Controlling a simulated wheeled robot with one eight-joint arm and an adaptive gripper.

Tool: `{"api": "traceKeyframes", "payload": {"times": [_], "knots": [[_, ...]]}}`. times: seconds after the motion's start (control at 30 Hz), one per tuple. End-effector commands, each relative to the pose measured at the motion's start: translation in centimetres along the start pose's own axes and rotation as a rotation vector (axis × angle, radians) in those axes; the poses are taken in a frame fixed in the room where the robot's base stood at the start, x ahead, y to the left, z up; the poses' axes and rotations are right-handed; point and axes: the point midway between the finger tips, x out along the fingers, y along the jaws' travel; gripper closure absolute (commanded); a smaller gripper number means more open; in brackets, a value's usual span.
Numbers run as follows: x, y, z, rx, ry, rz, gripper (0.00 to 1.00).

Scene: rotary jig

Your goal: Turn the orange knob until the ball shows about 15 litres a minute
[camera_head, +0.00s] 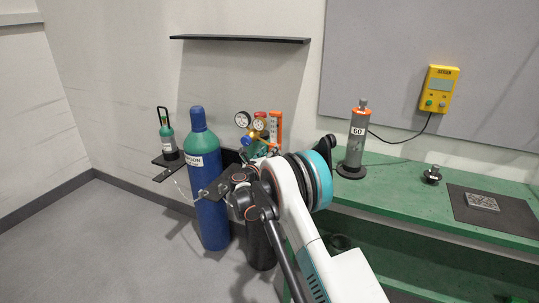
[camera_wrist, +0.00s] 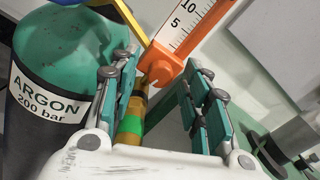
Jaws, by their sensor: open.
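The orange flowmeter (camera_wrist: 205,25) with a white scale stands tilted in the wrist view, its marks 5 and 10 readable. Its lower orange end, where the orange knob (camera_wrist: 160,66) appears to be, lies between my fingertips. My gripper (camera_wrist: 161,72) is open, with one finger on each side of that end; I cannot tell whether either finger touches it. I cannot make out the ball. In the head view the flowmeter (camera_head: 275,127) stands upright beside the gauges, and my arm hides its lower part and my gripper.
Round gauges (camera_head: 243,119) and a red knob (camera_head: 260,115) sit left of the flowmeter. A blue cylinder (camera_head: 212,215) stands left of my arm. A cylinder labelled ARGON (camera_wrist: 45,95) is close left of my fingers. The green bench (camera_head: 395,188) holds a grey cylinder (camera_head: 356,145).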

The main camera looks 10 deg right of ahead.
Motion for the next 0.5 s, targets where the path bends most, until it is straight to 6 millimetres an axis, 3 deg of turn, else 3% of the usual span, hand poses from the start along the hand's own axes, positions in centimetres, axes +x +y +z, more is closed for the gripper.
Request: {"api": "traceKeyframes", "payload": {"times": [0.23, 0.5], "knots": [[-2.1, 0.1, 0.1, 0.0, -0.001, 0.002, 0.57], [-7.6, 0.1, 0.1, 0.0, -0.001, 0.003, 0.57]]}}
